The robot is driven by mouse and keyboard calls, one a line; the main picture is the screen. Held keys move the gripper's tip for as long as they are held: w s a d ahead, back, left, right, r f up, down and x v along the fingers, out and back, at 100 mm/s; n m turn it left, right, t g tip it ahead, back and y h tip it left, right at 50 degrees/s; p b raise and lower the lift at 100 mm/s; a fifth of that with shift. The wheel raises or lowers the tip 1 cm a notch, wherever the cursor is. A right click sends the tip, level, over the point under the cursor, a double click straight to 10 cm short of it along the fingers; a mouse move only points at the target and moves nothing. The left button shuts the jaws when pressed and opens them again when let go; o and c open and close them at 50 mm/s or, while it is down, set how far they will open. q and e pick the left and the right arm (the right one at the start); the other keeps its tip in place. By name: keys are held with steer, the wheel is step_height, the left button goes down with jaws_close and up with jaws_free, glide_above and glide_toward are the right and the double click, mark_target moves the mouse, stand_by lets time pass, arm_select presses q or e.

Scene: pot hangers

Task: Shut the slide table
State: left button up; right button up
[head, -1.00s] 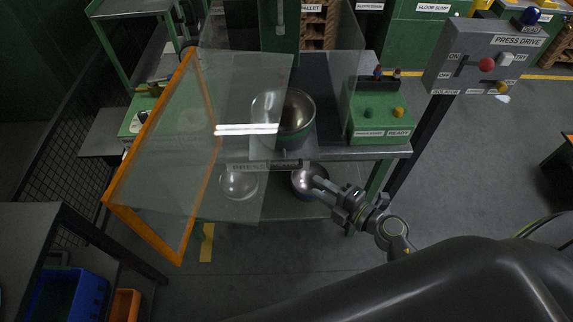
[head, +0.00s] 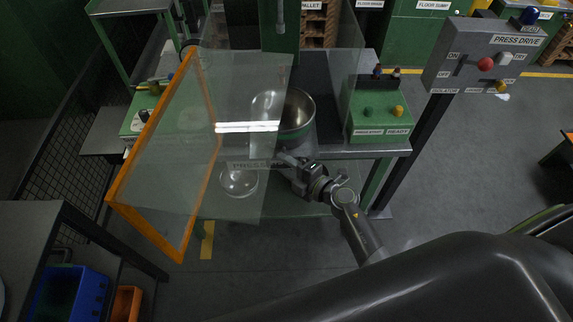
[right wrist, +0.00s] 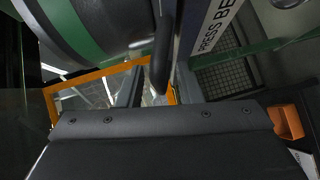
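The press bed (head: 340,153) has a grey front edge lettered PRESS BED. A steel bowl (head: 299,108) with a green band stands at its front, partly behind clear panels. I cannot clearly tell the slide table from the bed around the bowl. My right gripper (head: 287,158) is at the front edge, just below the bowl. In the right wrist view its two fingers (right wrist: 159,88) stand apart. A dark bar (right wrist: 163,55), perhaps a handle, shows between them, with no clear contact. My left gripper is in neither view.
An orange-framed clear guard door (head: 120,211) stands swung out on the left. A green button box (head: 377,110) is on the bed's right. A clear dome (head: 238,182) lies on the lower shelf. A press drive panel (head: 485,60) stands at right.

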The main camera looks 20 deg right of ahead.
mark_target(292, 147)
jaws_close()
steer(key=shift+w+d, duration=0.4)
steer(key=shift+w, duration=0.9)
steer(key=shift+w+d, duration=0.35)
steer(key=shift+w, duration=1)
steer(key=shift+w+d, duration=0.4)
steer(key=shift+w, duration=0.9)
jaws_free()
steer(key=v, duration=1.7)
steer(key=shift+s+b, duration=0.2)
steer(key=shift+b, duration=0.25)
